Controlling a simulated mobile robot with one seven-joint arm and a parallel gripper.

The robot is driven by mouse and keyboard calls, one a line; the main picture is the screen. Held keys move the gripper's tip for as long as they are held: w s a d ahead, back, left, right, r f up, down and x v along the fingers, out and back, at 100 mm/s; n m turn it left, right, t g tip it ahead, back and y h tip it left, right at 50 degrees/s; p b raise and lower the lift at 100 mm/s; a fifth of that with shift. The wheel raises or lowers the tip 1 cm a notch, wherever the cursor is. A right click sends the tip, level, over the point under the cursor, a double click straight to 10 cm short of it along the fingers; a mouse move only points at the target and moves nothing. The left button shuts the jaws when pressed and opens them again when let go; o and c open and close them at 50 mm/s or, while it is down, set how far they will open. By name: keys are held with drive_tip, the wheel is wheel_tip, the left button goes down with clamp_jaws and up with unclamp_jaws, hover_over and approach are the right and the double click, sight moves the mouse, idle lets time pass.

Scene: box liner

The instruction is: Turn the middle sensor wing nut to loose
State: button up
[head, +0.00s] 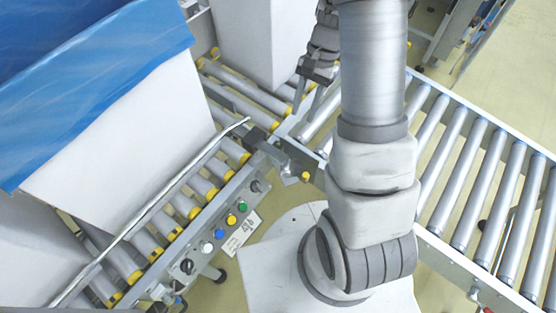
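A grey metal bracket (286,160) sits at the corner where the conveyor side rail meets the other conveyor. A small yellow knob-like part (306,176) shows at its lower right end. I cannot make out a wing nut clearly enough to name it as the middle sensor one, or tell how it is turned. My gripper (307,98) is above the rollers by the tall white box, up from the bracket and apart from it in the picture. Its two fingers point down and look spread, with nothing seen between them. My arm hides part of the conveyor behind it.
A control panel with coloured buttons (231,219) runs along the left conveyor's rail. A large white box (125,140) with a blue liner (90,75) stands at left. A tall white box (262,40) stands at the back. The right roller conveyor (480,185) is empty.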

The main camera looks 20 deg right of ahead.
sight(287, 164)
drive_tip(key=b+x, duration=0.3)
drive_tip(key=x, duration=1.4)
drive_tip(key=shift+s+f+b, duration=0.2)
drive_tip(key=shift+f+b, duration=0.1)
drive_tip(key=shift+f, duration=0.05)
drive_tip(key=shift+c, duration=0.3)
clamp_jaws()
